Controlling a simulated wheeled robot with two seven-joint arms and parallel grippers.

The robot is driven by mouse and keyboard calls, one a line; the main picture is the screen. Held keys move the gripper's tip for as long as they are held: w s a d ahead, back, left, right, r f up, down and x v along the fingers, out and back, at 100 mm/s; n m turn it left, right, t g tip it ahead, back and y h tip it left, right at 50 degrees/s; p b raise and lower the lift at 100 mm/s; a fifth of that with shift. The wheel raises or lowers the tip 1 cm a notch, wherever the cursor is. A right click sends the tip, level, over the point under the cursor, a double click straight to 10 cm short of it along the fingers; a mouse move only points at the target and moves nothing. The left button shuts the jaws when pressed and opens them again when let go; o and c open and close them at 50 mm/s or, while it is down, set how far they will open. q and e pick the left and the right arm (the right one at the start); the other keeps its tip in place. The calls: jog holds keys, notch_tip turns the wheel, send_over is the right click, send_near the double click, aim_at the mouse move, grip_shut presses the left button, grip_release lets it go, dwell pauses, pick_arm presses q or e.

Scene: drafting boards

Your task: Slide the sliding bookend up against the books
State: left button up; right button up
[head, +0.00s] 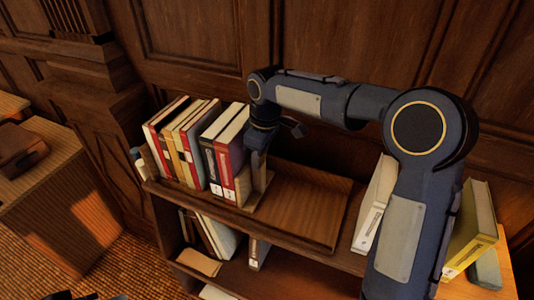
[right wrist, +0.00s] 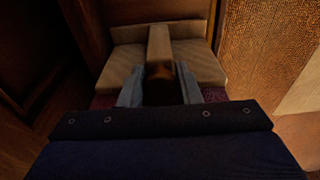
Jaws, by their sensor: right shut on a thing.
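The sliding bookend (head: 261,177) is pale wood and stands upright on the shelf top, at the right end of the row of books (head: 196,150). Its upright also shows in the right wrist view (right wrist: 160,45), above a wide pale base. My right gripper (right wrist: 160,88) is shut on the bookend, one finger on each side of it. In the head view the right gripper (head: 258,150) is partly hidden at the bookend's top. The bookend appears very close to the last dark red book; I cannot tell whether they touch. Small dark parts at the lower left edge may be my left gripper.
A shallow wooden board (head: 304,208) lies clear to the right of the bookend. A white book (head: 374,205) and a green-yellow book (head: 471,230) stand farther right. More books sit on the lower shelf (head: 285,272). A panelled wall rises behind.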

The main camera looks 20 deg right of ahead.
aim_at(248, 160)
jog(key=shift+w+a+r+p, duration=0.1)
jog(key=shift+w+a+p, duration=0.3)
jog(key=shift+w+a, duration=0.35)
jog(key=shift+s, duration=0.1)
jog(key=shift+w+a+r+p, duration=0.1)
jog(key=shift+w+a+p, duration=0.25)
jog(key=shift+a+p, duration=0.1)
jog(key=shift+w+a+p, duration=0.35)
jog(key=shift+w+a, duration=0.05)
jog(key=shift+a, duration=0.1)
jog(key=o, duration=1)
